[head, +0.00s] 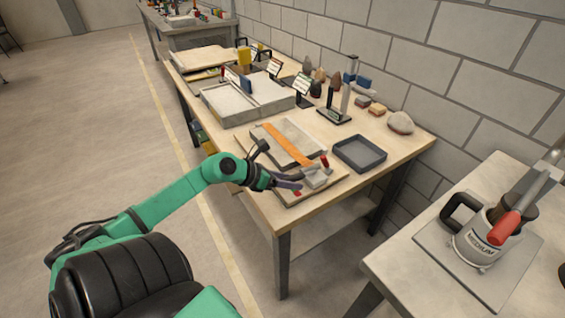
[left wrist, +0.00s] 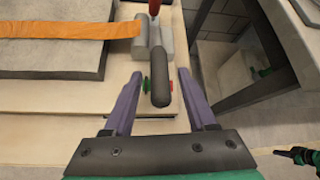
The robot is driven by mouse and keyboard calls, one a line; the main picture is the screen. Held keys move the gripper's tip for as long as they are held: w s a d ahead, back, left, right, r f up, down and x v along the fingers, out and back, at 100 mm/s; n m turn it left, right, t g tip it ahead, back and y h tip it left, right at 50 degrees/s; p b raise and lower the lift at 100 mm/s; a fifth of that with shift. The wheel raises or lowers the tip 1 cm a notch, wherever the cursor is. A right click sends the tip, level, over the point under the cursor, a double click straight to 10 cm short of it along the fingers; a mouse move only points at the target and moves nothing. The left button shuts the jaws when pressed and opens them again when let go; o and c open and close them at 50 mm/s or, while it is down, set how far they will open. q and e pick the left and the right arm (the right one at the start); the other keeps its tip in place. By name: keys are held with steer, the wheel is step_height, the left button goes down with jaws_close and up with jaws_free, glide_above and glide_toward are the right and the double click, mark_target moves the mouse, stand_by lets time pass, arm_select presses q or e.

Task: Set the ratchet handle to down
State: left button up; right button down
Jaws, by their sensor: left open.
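The ratchet, a grey metal block with a dark rounded handle (left wrist: 159,88), sits on a wooden board. An orange strap (left wrist: 60,33) runs into the block from the left. A red grip (left wrist: 154,7) shows at the top edge of the left wrist view, and as a red tip (head: 324,161) in the head view. My left gripper (head: 296,181) is open, its purple fingers on either side of the dark handle without visible contact. Green (left wrist: 146,84) and red (left wrist: 171,86) marks flank the handle. A dark and green part (left wrist: 300,155), seemingly of my right arm, shows small at lower right.
A grey tray (head: 359,153) stands right of the ratchet board. Shallow boxes (head: 228,104), a stand (head: 334,114) and stones (head: 401,122) stand farther back. A second table with a pot-like device (head: 486,240) is at the right. The floor at left is clear.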

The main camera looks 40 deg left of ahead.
arm_select(q)
steer(key=v, duration=1.4)
steer(key=shift+a, duration=0.15)
steer(key=shift+s+r, duration=0.1)
